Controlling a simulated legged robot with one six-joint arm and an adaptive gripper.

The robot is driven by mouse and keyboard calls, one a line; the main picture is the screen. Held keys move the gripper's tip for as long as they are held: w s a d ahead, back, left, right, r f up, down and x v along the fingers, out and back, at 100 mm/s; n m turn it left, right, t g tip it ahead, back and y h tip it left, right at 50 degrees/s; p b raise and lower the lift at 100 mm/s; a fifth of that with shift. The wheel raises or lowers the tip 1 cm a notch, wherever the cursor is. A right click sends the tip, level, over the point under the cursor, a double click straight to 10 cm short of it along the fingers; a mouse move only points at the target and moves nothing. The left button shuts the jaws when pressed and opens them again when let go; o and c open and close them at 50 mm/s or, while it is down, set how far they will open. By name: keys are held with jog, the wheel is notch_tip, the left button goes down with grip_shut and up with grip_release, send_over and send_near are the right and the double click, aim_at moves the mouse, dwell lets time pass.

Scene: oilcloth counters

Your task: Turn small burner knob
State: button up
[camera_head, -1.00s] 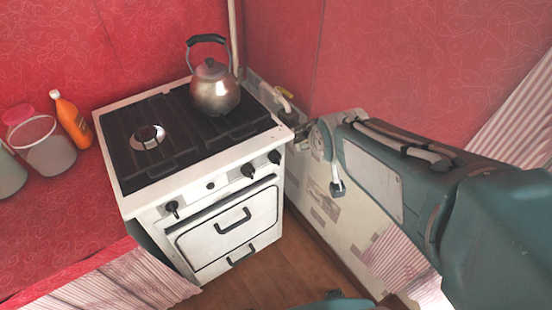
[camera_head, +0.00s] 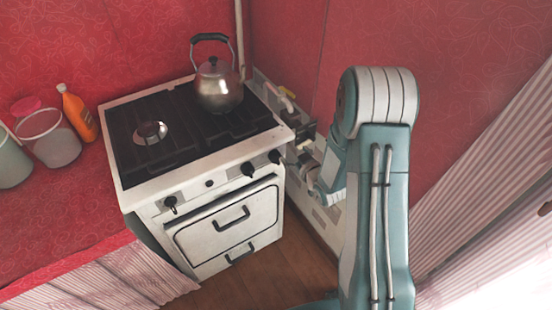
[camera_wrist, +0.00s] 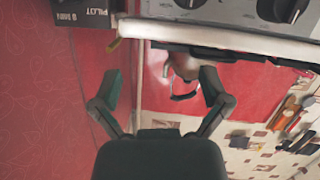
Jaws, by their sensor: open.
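The white stove (camera_head: 205,225) stands left of centre in the head view. Its front panel carries a left black knob (camera_head: 170,203), a middle knob (camera_head: 248,170), a right knob (camera_head: 275,157) and a small round dark button (camera_head: 208,183). In the wrist view, which is upside down, two dark knobs show at the top edge, one (camera_wrist: 188,4) near the middle and one (camera_wrist: 284,10) at the right. My gripper (camera_wrist: 160,88) is open and empty, its fingers apart and clear of the knobs. In the head view my arm is right of the stove; its gripper cannot be made out clearly.
A metal kettle (camera_head: 218,92) stands on the back right of the black hob. An orange bottle (camera_head: 79,115) and a clear container (camera_head: 48,138) stand on the red counter (camera_head: 60,225) at left. A red wall and pipes are close behind and right of the stove.

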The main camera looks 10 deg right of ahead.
aim_at(276, 159)
jog(key=s+f+t+y, duration=0.2)
jog(key=s+f, duration=0.2)
jog(key=f, duration=0.4)
jog(key=x, duration=0.7)
jog(key=a+x, duration=0.1)
jog(key=x, duration=0.3)
jog(key=shift+r, duration=0.4)
jog(key=shift+s, duration=0.1)
jog(key=c, duration=1.2)
